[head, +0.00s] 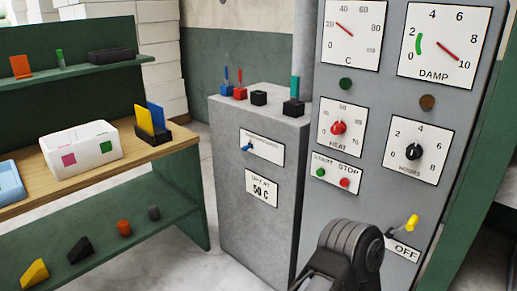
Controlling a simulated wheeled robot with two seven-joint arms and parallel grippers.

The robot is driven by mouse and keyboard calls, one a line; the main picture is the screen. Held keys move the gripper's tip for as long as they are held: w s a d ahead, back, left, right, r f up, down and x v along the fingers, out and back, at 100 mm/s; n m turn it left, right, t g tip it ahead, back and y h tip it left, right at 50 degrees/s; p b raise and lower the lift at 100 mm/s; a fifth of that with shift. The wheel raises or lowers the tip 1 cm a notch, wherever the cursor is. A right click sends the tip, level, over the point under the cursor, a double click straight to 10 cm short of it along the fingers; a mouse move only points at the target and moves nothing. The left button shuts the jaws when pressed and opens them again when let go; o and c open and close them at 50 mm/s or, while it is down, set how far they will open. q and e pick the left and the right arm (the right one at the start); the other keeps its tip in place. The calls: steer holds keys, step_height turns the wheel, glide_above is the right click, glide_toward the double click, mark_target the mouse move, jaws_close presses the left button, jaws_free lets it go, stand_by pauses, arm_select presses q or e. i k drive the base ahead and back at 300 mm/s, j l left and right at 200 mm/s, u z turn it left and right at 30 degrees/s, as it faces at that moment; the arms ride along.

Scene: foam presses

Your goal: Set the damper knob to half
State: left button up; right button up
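No knob in view carries a label I can read as damper. A small blue knob (248,148) sits at the left of a white plate (262,147) on the grey cabinet's front; the plate's small lettering is unreadable. A gauge marked DAMP (444,42) is at the upper right of the tall grey panel, its red needle near 10 and a green band near 2. Below are a red HEAT knob (338,128) and a black HOURS knob (413,152). My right gripper (318,276) appears dark at the bottom edge, below the panel's buttons; its fingers are not clear. My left gripper is out of view.
A yellow-tipped lever (411,222) beside an OFF label projects near the dark arm part. Start and stop buttons (344,183) are above it. Colored pieces stand on the grey cabinet (230,170). A green shelf unit (150,215) with a white bin (80,150) stands left.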

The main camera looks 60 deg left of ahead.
mark_target(250, 145)
steer(key=u, duration=1.95)
steer(key=i+j, duration=0.1)
steer(key=i, duration=0.3)
steer(key=i+j+u, duration=0.1)
steer(key=i, duration=0.25)
